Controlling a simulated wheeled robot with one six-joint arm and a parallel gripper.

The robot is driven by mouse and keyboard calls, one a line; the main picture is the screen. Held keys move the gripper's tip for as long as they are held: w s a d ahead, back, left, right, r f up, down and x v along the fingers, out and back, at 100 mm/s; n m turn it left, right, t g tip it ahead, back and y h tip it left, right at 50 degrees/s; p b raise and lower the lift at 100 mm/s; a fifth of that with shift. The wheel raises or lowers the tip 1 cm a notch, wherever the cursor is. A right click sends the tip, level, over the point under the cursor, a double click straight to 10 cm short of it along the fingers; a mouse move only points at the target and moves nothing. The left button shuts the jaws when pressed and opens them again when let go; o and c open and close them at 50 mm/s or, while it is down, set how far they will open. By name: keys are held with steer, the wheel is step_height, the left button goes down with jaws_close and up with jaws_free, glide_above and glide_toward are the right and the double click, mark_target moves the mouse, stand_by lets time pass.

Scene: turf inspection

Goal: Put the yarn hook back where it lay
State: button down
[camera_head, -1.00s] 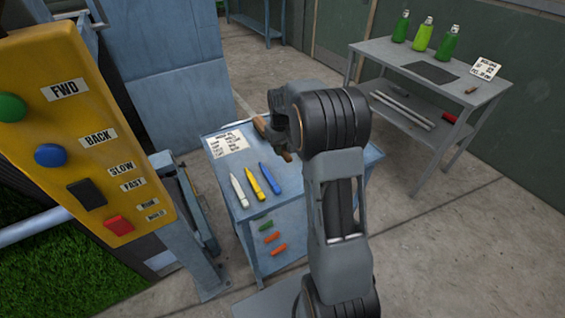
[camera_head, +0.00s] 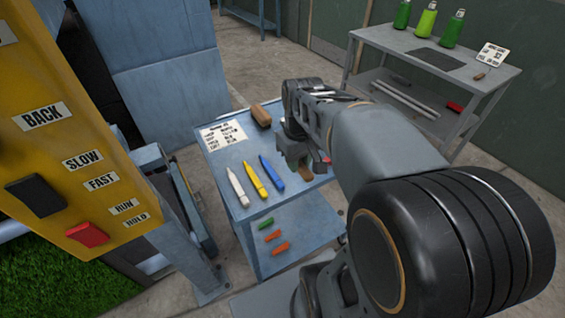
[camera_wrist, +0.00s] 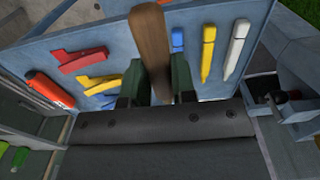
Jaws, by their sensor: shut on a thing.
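My gripper (camera_head: 300,172) is over the right part of the blue table (camera_head: 228,188). In the wrist view my gripper (camera_wrist: 156,84) has its two dark green fingers closed on the brown wooden handle of the yarn hook (camera_wrist: 149,40). The hook's metal end is not clearly visible. I cannot tell whether the handle touches the tabletop.
Several red and yellow tools (camera_wrist: 78,60) lie left in the wrist view. A yellow button panel (camera_head: 75,150) stands left.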

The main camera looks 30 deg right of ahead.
steer(key=w+d+f+p, duration=0.15)
steer(key=w+f, duration=0.25)
steer(key=w, duration=0.4)
glide_above(285, 164)
steer(key=f, duration=0.5)
steer(key=shift+s, duration=0.3)
steer(key=shift+w+f, duration=0.25)
steer(key=shift+f, duration=1.6)
steer(key=shift+f, duration=0.1)
steer(key=shift+f+b, duration=0.15)
steer(key=shift+b, duration=0.2)
steer(key=c, duration=0.9)
jaws_free()
steer(key=shift+c, duration=0.2)
